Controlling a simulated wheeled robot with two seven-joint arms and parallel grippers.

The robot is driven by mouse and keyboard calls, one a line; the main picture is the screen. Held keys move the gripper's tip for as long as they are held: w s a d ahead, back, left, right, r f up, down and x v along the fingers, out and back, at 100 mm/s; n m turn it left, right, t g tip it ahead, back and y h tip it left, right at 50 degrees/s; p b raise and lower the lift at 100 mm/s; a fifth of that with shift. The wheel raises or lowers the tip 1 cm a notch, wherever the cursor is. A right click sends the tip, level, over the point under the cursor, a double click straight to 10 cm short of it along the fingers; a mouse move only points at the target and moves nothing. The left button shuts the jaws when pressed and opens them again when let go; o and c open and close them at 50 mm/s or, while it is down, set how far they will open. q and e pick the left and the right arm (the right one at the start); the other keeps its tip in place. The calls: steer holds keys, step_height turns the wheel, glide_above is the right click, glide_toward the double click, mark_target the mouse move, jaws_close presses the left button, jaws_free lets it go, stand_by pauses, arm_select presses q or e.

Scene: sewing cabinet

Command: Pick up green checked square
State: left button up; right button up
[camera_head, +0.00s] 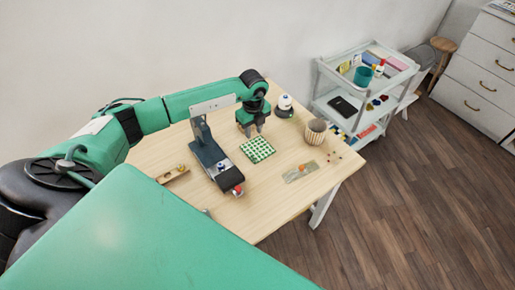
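The green checked square (257,150) lies flat on the light wooden table (240,216), right of a dark device with an upright plate. My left gripper (253,133) points down just above the far edge of the square. Its two fingers look spread apart with nothing seen between them. I cannot tell whether the fingertips touch the cloth. My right gripper does not show.
The dark device (212,160) stands close left of the square. A white-topped dark object (285,107) and a ribbed cup (315,131) stand to the right. A grey mat (301,171) lies nearer the front. A white trolley (331,72) stands beyond the table.

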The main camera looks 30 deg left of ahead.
arm_select(q)
steer(key=b, duration=0.5)
glide_above(253, 157)
steer(key=f, duration=0.5)
steer(key=w+f, duration=0.1)
steer(key=f, duration=0.2)
steer(key=shift+s+f+b, duration=0.15)
steer(key=shift+f+b, duration=0.25)
steer(key=shift+f, duration=0.2)
steer(key=f, duration=0.1)
steer(key=f+b, duration=0.2)
steer(key=shift+s+a+f, duration=0.1)
steer(key=shift+s+f, duration=0.15)
steer(key=shift+s, duration=0.05)
steer(key=shift+f+b, duration=0.5)
steer(key=shift+f, duration=0.05)
steer(key=shift+r, duration=0.1)
steer(key=c, duration=0.5)
jaws_close()
